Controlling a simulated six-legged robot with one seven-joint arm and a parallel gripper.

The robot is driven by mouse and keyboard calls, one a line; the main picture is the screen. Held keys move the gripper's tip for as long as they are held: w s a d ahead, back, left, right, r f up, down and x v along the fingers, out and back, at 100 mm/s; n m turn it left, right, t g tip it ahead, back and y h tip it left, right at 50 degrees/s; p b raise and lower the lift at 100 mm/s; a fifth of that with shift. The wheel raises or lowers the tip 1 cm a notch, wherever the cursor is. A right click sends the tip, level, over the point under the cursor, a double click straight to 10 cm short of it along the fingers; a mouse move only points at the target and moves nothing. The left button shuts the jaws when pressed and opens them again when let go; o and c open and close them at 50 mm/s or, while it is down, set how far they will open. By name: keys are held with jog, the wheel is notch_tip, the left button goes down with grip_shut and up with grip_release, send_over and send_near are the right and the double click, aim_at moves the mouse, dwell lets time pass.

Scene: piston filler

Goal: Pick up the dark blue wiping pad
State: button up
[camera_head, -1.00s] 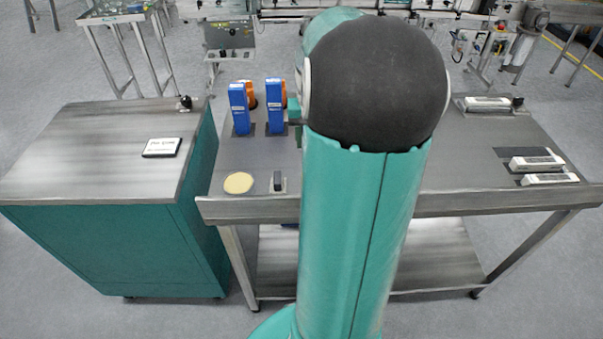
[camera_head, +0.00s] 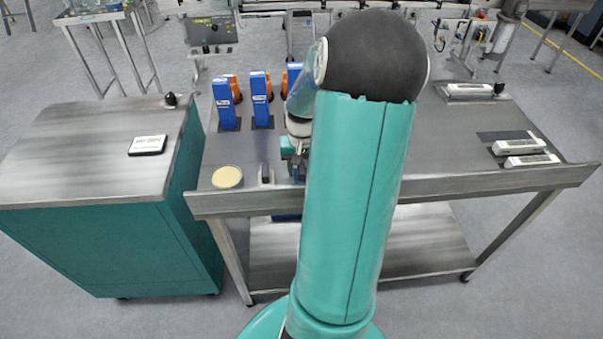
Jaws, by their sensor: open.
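I cannot make out the dark blue wiping pad for certain; my arm covers the middle of the workbench (camera_head: 440,187). A small dark upright block (camera_head: 265,173) stands near the bench's front edge; its colour is too dark to tell whether it is blue. My gripper (camera_head: 297,168) is low over the bench, just right of that block and apart from it. It is open, though my arm hides most of it, and I see nothing held.
A round pale yellow disc (camera_head: 227,177) lies left of the block. Several blue-and-orange upright items (camera_head: 225,104) stand behind. White-and-grey units (camera_head: 526,146) lie at the right. A teal cabinet (camera_head: 90,245) with a label plate (camera_head: 148,145) stands left. A blue thing (camera_head: 287,217) shows below the bench's front edge.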

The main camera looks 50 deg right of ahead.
jog(key=shift+w+f, duration=0.15)
jog(key=c, duration=0.6)
jog(key=shift+r, duration=0.55)
notch_tip(320, 180, up, 2)
jog(key=shift+r, duration=0.1)
jog(key=s+d+r, duration=0.9)
jog(key=s+r, duration=0.1)
jog(key=shift+d, duration=0.4)
jog(key=shift+o, duration=0.3)
jog(key=shift+s+a+f, duration=0.1)
jog(key=shift+a, duration=0.05)
